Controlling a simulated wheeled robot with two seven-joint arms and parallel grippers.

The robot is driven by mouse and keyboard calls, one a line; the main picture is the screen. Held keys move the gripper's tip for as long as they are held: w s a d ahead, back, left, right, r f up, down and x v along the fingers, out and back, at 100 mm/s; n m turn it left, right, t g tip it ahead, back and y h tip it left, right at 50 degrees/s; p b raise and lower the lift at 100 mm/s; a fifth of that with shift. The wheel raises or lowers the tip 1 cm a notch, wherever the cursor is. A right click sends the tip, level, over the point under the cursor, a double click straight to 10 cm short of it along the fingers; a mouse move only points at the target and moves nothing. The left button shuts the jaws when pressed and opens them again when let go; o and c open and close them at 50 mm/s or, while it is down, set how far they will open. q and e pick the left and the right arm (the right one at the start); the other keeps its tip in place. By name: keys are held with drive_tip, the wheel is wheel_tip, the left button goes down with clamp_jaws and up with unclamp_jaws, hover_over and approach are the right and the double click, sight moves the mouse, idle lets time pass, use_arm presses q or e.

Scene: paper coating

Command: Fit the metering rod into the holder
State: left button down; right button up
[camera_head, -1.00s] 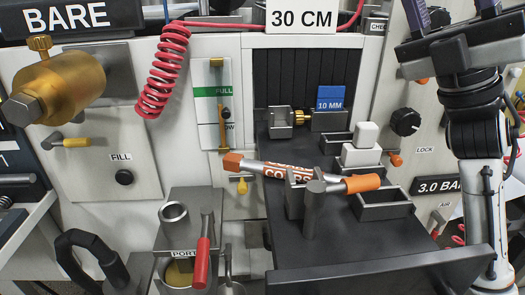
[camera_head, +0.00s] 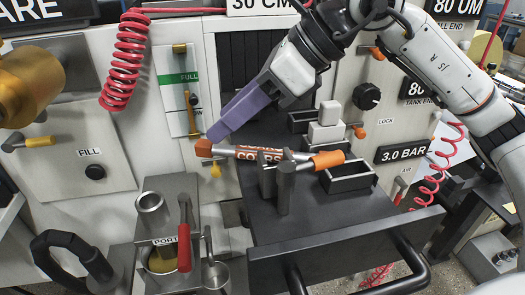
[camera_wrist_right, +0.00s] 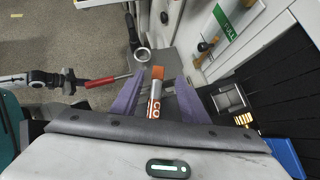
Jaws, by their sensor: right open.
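The metering rod (camera_head: 235,151) is silver with orange ends and an orange label with white lettering. It lies across the grey upright supports (camera_head: 284,185) on the black drawer top. My right gripper (camera_head: 218,130) hangs over the rod's left part with its purple fingers pointing down. In the right wrist view the rod (camera_wrist_right: 154,101) shows between the two spread fingers of the gripper (camera_wrist_right: 160,82). Whether the fingers reach down beside the rod is hard to tell. A metal fixture with a brass knob, perhaps the holder (camera_wrist_right: 230,98), shows in the wrist view; my arm hides it in the head view.
White blocks (camera_head: 325,128) and an open black tray (camera_head: 348,177) stand right of the rod. A red-handled tool (camera_head: 184,235) and a metal ring (camera_head: 150,202) stand at the front left. The drawer's front right top (camera_head: 345,215) is bare.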

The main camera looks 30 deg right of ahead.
sight(206, 143)
drive_tip(key=x, duration=0.5)
drive_tip(key=shift+s+f+p, duration=0.2)
drive_tip(key=shift+f+p, duration=0.1)
drive_tip(key=shift+f, duration=0.05)
clamp_jaws()
